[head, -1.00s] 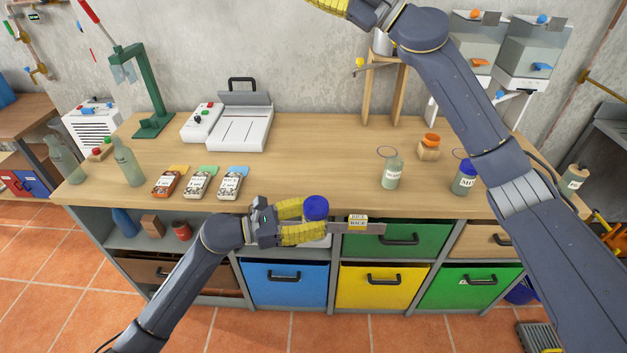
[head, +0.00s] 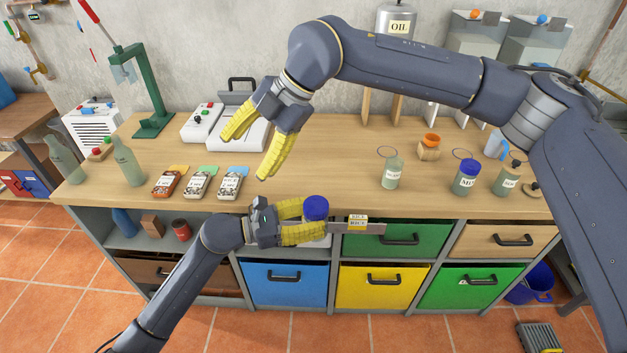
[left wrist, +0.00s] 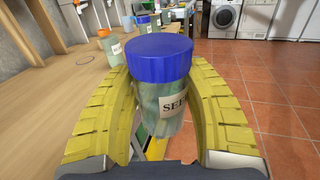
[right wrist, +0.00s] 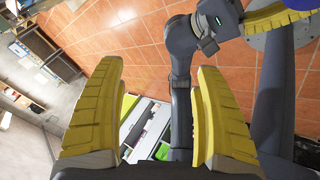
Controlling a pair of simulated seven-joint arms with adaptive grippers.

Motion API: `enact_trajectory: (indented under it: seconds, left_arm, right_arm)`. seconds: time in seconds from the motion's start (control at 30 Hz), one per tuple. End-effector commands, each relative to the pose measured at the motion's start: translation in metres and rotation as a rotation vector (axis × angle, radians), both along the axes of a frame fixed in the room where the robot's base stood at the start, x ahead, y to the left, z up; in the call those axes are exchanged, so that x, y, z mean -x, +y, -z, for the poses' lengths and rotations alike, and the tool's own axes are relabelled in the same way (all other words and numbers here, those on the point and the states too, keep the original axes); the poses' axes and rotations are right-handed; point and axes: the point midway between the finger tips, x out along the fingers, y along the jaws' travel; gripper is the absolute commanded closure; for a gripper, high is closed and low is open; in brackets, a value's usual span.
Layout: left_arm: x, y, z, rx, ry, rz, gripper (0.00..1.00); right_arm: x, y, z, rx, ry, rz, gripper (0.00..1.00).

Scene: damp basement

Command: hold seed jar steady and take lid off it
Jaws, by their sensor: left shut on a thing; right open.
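The seed jar (left wrist: 158,110) is a greenish glass jar with a label reading "SEE" and a blue lid (left wrist: 158,58) on top. My left gripper (head: 305,222) is shut around the jar's body, holding it upright just in front of the bench's front edge. The blue lid also shows in the head view (head: 316,207). My right gripper (head: 246,153) is open and empty above the bench, up and left of the jar. In the right wrist view its fingers (right wrist: 160,110) are wide apart with nothing between them, and the blue lid (right wrist: 300,4) shows at the top right corner.
On the wooden bench (head: 310,160) stand seed packets (head: 197,183), a white sealer (head: 240,125), a jar without a lid (head: 393,172) and a blue-lidded jar (head: 466,178). Below are drawers and coloured bins (head: 285,283). The bench's middle is clear.

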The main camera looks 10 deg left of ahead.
Motion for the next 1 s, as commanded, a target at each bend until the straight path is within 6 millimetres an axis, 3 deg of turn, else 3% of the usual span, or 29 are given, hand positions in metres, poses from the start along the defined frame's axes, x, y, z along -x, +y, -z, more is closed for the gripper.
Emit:
enact_trajectory:
  seconds: [0.1, 0.2, 0.5, 0.73, 1.0]
  left_arm:
    - [0.0, 0.0, -0.001, 0.001, -0.001, 0.0, 1.0]
    - [0.0, 0.0, -0.001, 0.001, -0.001, 0.0, 1.0]
    - [0.0, 0.0, -0.001, 0.001, -0.001, 0.0, 1.0]
    - [0.0, 0.0, -0.001, 0.001, -0.001, 0.0, 1.0]
    - [0.0, 0.0, -0.001, 0.001, -0.001, 0.0, 1.0]
  right_arm:
    - [-0.001, -0.03, 0.032, 0.198, -0.023, 0.057, 0.29]
    - [-0.005, -0.055, 0.052, 0.338, -0.042, 0.113, 0.29]
    - [-0.015, -0.109, 0.077, 0.581, -0.091, 0.241, 0.29]
    - [-0.018, -0.121, 0.089, 0.626, -0.101, 0.271, 0.29]
    - [-0.019, -0.121, 0.123, 0.627, -0.099, 0.271, 0.29]
